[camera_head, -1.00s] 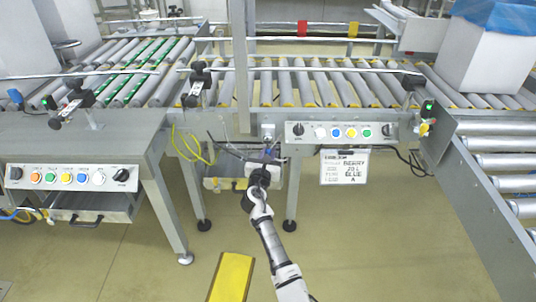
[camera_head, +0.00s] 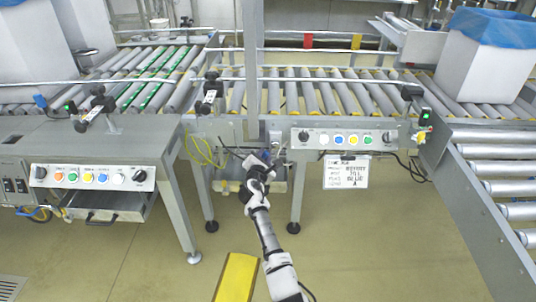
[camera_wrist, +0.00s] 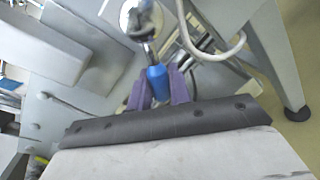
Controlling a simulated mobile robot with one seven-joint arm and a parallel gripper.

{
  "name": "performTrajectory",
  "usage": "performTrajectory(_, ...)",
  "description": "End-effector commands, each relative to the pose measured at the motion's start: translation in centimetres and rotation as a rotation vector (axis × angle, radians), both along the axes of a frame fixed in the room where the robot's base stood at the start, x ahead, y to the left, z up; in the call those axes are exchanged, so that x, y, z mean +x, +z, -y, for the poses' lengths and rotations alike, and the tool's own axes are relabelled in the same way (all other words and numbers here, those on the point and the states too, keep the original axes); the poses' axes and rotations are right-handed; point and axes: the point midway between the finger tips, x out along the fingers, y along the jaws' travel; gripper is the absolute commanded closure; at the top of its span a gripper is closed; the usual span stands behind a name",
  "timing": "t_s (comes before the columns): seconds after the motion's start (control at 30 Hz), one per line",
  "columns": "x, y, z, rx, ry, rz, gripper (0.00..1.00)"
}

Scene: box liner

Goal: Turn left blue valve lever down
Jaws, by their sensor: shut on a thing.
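In the wrist view, the blue valve lever (camera_wrist: 157,84) lies between the two purple fingers of my gripper (camera_wrist: 159,88), which are shut on it. A shiny metal valve part (camera_wrist: 142,20) sits just beyond the blue end. In the head view, my gripper (camera_head: 259,163) is beneath the conveyor frame near the vertical post, in front of a small box-like unit. The lever cannot be made out in the head view, as my gripper and wrist cover that spot.
A control panel (camera_head: 345,138) with a hanging sign (camera_head: 346,172) is to the right of my gripper. Yellow cables (camera_head: 203,150) hang to its left. Another button panel (camera_head: 92,177) is on the left table. A table leg (camera_wrist: 283,60) stands close on the right in the wrist view.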

Motion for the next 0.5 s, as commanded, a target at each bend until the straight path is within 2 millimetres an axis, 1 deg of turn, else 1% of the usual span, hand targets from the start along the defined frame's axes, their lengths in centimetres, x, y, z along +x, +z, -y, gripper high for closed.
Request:
performTrajectory(0.03,0.0,0.7,-0.3,0.046,0.002,0.001,1.0)
performTrajectory(0.3,0.1,1.9,-1.3,0.297,0.001,0.002,1.0)
performTrajectory(0.5,0.1,2.7,-1.8,0.452,0.001,0.003,1.0)
